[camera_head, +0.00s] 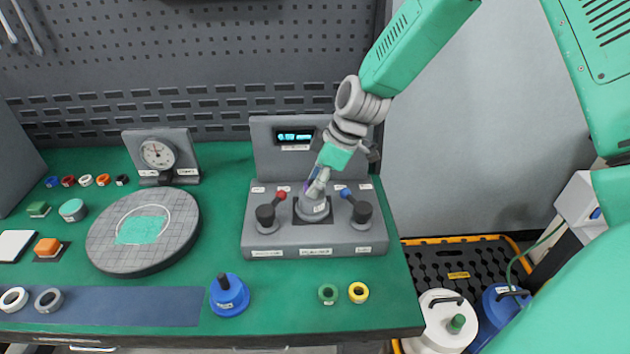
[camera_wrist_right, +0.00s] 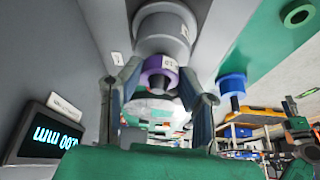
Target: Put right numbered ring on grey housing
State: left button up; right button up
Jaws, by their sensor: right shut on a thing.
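The grey housing (camera_head: 314,210) stands on a dark square in the middle of the test station (camera_head: 262,236). In the right wrist view the housing (camera_wrist_right: 166,32) is a stepped grey cylinder with a label. My right gripper (camera_head: 319,183) points down just above the housing. It is shut on a purple ring with a printed mark (camera_wrist_right: 160,63), which sits between the fingertips in the wrist view (camera_wrist_right: 160,72). The ring is lined up at the housing's narrow end; I cannot tell if it touches. In the head view the ring is mostly hidden by the fingers. My left gripper is out of view.
Red-tipped (camera_head: 268,212) and blue-tipped (camera_head: 360,208) levers flank the housing closely. A display panel (camera_head: 262,150) rises behind. A green ring (camera_head: 328,302), a yellow ring (camera_head: 358,300) and a blue plunger-like part (camera_head: 230,302) stand in front. A round grey plate (camera_head: 100,245) lies left.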

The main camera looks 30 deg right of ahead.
jog(key=shift+f, duration=0.5)
dwell(0.4)
jog(key=o, duration=1)
jog(key=shift+c, duration=0.2)
notch_tip(320, 180, up, 9)
jog(key=p, duration=0.7)
jog(key=shift+r+p, duration=0.1)
jog(key=shift+p, duration=0.2)
